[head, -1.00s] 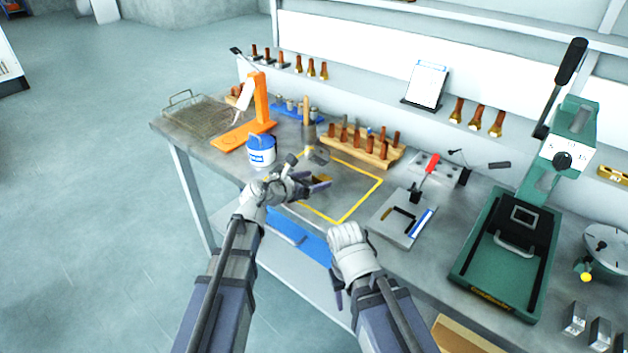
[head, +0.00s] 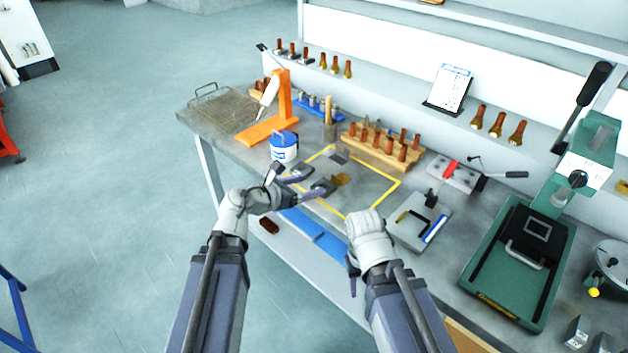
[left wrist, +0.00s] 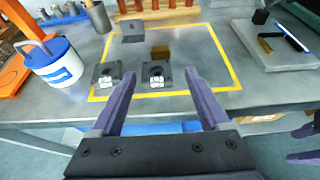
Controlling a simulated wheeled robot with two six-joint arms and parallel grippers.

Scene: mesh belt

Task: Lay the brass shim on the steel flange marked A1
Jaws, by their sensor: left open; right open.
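The brass shim (head: 341,179) lies in the yellow-outlined area of the bench; it also shows in the left wrist view (left wrist: 160,51), just behind the right one of two dark steel flanges. That flange (left wrist: 158,78) and the left flange (left wrist: 107,75) have white labels too small for me to read for certain. A third dark grey piece (left wrist: 133,32) lies further back. My left gripper (head: 306,183) is open and empty, above the front of the outlined area, with its fingers pointing towards the flanges. My right gripper (head: 353,268) is open near the bench's front edge, apart from the parts.
A blue-and-white tub (head: 284,147) and an orange stand (head: 275,118) are to the left. A wooden rack of pegs (head: 381,147) stands behind the outlined area. A grey fixture plate (head: 409,232) and a green press (head: 515,260) are to the right. The outline's right part is bare.

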